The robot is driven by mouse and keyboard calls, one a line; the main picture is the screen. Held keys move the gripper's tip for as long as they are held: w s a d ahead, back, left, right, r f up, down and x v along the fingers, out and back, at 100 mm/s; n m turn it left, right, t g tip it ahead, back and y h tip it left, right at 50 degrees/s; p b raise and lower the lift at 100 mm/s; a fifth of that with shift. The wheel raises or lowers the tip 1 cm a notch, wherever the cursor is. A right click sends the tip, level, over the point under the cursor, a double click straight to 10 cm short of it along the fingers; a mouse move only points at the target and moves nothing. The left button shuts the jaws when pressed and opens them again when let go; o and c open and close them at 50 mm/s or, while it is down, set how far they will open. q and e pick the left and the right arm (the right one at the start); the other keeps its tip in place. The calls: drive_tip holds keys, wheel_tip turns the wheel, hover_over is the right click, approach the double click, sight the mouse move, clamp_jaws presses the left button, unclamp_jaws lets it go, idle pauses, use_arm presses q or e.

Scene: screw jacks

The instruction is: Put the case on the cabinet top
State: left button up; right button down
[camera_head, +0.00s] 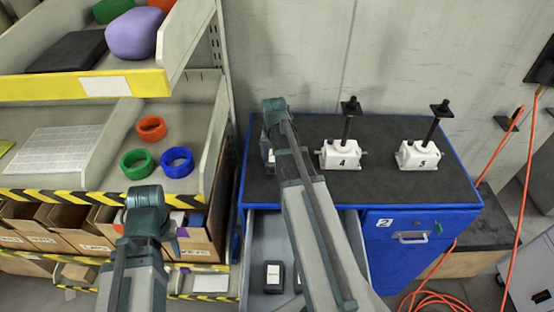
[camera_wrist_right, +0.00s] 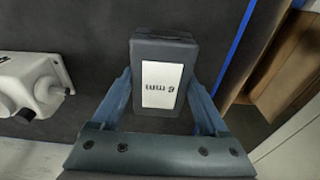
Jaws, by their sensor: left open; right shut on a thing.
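The case (camera_wrist_right: 163,82) is a dark grey box with a white label reading "6 mm". In the right wrist view it sits between the two fingers of my right gripper (camera_wrist_right: 162,100), which is shut on it. The cabinet top (camera_wrist_right: 100,25) is a dark mat with a blue edge, and the case is over it. I cannot tell whether the case touches the mat. In the head view the cabinet top (camera_head: 385,185) is at centre right, with my right arm reaching over its left part. My left gripper (camera_head: 150,222) is open near the shelf bins, its fingers mostly hidden.
Two white screw jacks, 4 (camera_head: 341,154) and 5 (camera_head: 418,155), stand on the cabinet top. An open drawer (camera_head: 255,245) below holds dark labelled cases (camera_head: 273,277). Shelving with rings and bins (camera_head: 80,225) stands left. Orange cables (camera_head: 440,298) lie right.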

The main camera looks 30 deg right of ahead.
drive_tip(key=shift+w+d+f, duration=0.1)
drive_tip(key=shift+w+d, duration=0.3)
drive_tip(key=shift+w, duration=0.2)
drive_tip(key=shift+s+a+f+b, duration=0.1)
drive_tip(key=shift+f+b, duration=0.15)
drive_tip(key=shift+b, duration=0.1)
wheel_tip(320, 180, down, 3)
drive_tip(key=b, duration=0.3)
drive_tip(key=shift+f, duration=0.1)
unclamp_jaws()
drive_tip(key=r+p, duration=0.4)
drive_tip(key=s+r+p, duration=0.1)
drive_tip(key=r+p, duration=0.7)
drive_tip(key=shift+s+a+r, duration=0.15)
drive_tip(key=shift+a+r, duration=0.05)
drive_tip(key=shift+a, duration=0.15)
